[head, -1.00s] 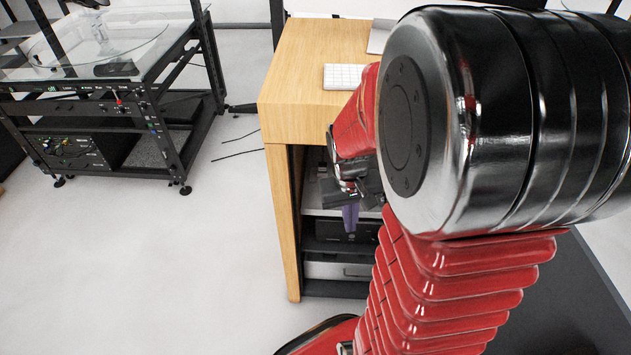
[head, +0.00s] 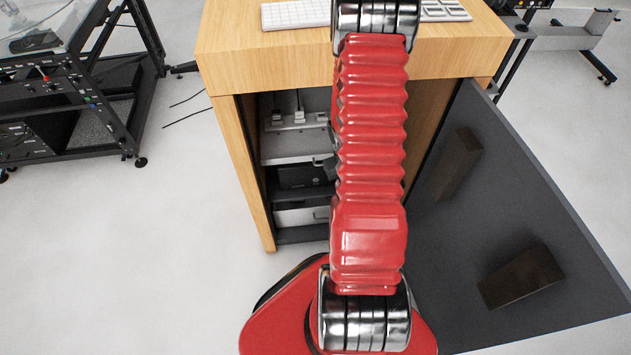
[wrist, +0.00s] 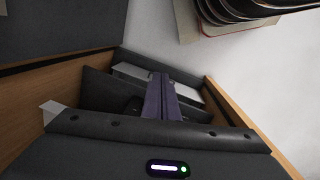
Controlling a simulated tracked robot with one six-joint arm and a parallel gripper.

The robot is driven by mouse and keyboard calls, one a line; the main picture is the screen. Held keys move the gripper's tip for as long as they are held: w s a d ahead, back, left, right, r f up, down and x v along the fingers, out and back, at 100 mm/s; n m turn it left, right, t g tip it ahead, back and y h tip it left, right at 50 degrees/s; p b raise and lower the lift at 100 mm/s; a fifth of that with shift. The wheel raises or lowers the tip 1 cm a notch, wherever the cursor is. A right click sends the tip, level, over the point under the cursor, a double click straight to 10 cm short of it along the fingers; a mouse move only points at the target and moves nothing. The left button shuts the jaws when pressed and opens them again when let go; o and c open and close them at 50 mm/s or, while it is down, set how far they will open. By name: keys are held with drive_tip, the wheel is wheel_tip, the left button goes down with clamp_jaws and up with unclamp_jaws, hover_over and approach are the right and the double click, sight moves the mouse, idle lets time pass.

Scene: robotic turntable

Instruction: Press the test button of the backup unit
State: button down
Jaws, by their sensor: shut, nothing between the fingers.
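A black unit (head: 303,179), which looks like the backup unit, sits on a shelf of the open desk cabinet in the head view. Its test button is too small to make out. In the wrist view, which looks upside down, its dark shape (wrist: 100,91) is beside and behind the fingers. My gripper (wrist: 160,76) shows there as two purple fingers shut together, empty, pointing into the cabinet. Whether the fingertips touch anything, I cannot tell. In the head view my red arm hides nearly all of the gripper and the right part of the cabinet opening.
The wooden desk (head: 257,66) carries a keyboard (head: 294,14). A grey shelf device (head: 290,145) is above the black unit and a light unit (head: 298,215) below. The dark cabinet door (head: 500,215) stands open to the right. Floor at left is clear; a black rack (head: 75,100) stands beyond.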

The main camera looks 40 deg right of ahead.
sight(316, 180)
wheel_tip(316, 180, down, 27)
drive_tip(key=s+t+y, duration=0.1)
drive_tip(key=s+t, duration=0.1)
drive_tip(key=t, duration=0.3)
drive_tip(key=w+a+f+n+t, duration=0.1)
drive_tip(key=w+a+f+t, duration=0.2)
drive_tip(key=w+r+n+t, duration=0.1)
drive_tip(key=w+r+t, duration=0.4)
drive_tip(key=w+r, duration=0.1)
drive_tip(key=shift+w+d+r+t, duration=0.3)
drive_tip(key=shift+w+d, duration=0.1)
drive_tip(key=shift+w, duration=0.5)
drive_tip(key=w+d, duration=0.5)
drive_tip(key=w, duration=0.2)
